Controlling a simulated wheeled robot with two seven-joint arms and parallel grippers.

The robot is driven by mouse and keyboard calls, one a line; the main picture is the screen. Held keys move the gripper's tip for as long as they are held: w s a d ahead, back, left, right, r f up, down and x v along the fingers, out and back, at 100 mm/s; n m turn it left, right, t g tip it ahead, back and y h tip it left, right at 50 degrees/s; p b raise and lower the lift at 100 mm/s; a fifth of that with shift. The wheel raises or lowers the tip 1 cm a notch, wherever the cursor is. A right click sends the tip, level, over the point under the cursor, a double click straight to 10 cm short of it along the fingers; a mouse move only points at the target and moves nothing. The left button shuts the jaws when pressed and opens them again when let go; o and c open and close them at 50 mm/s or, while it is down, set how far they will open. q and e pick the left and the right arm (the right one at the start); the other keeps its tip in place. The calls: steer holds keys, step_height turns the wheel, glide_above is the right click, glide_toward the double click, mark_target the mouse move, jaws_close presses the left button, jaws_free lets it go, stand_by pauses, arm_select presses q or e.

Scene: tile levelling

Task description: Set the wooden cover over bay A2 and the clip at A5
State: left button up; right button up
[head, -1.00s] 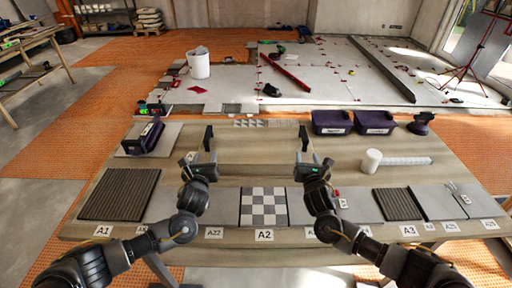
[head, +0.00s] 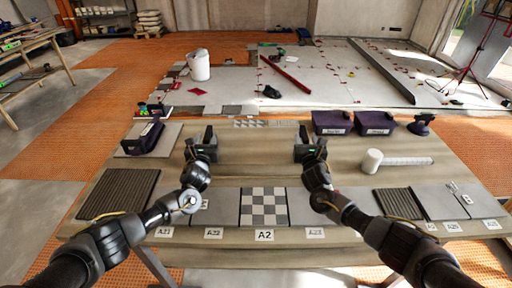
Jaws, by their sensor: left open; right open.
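Bay A2 holds a black-and-white checkered tile (head: 264,207) above the A2 label (head: 264,236), at the near edge of the table. A wooden cover does not stand out from the wooden table top. A small metal clip-like piece (head: 454,188) lies on a grey tile at the right; the label for A5 is not readable. My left gripper (head: 200,143) is open and empty above the table, beyond and left of the checkered tile. My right gripper (head: 311,143) is open and empty, beyond and right of it. My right arm hides part of the near row.
Ribbed brown tiles lie at the left (head: 119,193) and right (head: 397,203). Two purple bins (head: 332,122) stand at the back right. A white roll (head: 372,161) lies before them. A purple-handled tool (head: 147,138) lies back left. The table middle is clear.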

mark_target(208, 132)
arm_select(q)
steer(key=shift+w, duration=1.95)
arm_select(e)
steer(key=shift+w, duration=1.95)
arm_select(q)
jaws_close()
arm_select(e)
jaws_close()
